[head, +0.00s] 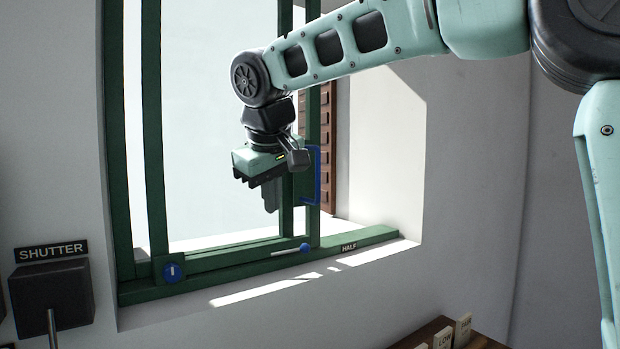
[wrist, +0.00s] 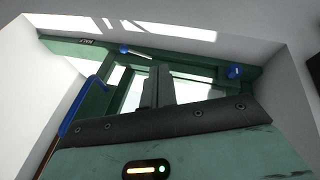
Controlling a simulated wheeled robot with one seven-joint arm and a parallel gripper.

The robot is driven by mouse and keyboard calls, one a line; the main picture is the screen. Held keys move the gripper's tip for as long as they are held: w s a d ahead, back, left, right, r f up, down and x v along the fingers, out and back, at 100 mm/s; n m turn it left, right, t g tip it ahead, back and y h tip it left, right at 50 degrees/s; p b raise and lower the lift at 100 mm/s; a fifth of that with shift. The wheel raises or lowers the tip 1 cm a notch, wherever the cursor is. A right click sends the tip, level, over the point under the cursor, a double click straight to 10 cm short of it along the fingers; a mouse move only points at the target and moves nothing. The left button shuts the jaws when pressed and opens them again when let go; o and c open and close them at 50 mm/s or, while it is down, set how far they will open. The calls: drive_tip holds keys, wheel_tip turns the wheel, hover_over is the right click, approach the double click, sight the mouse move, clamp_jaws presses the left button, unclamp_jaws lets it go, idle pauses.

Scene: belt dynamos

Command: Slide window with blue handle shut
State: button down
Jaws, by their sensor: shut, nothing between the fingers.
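The window (head: 152,130) has a green frame and a sliding sash whose right stile (head: 314,110) stands short of the right wall. An open gap there shows brick outside. The blue handle (head: 318,178) is an upright bracket on that stile; it also shows at the left in the wrist view (wrist: 80,112). My gripper (head: 271,208) is shut and empty, its fingers pointing down just left of the handle, in front of the sash. It appears apart from the handle. The fingers also show in the wrist view (wrist: 157,88).
The green bottom track (head: 375,238) carries a HALF label (head: 349,247). A blue-knobbed lever (head: 305,248) and a blue disc marked 1 (head: 171,271) sit along the bottom. A SHUTTER box (head: 52,290) is at lower left. A wooden block (head: 445,335) with labels is at lower right.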

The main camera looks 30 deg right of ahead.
drive_tip(key=w+d+r+m+t+h, duration=0.1)
drive_tip(key=w+d+r, duration=0.1)
drive_tip(key=d+r, duration=0.15)
drive_tip(key=w+d+r+m+h, duration=0.1)
drive_tip(key=w+d+r, duration=0.1)
drive_tip(key=r, duration=0.3)
drive_tip(key=w+d+f+p, duration=0.5)
drive_tip(key=w+d+f, duration=0.1)
drive_tip(key=d+f, duration=0.1)
drive_tip(key=shift+f, duration=0.4)
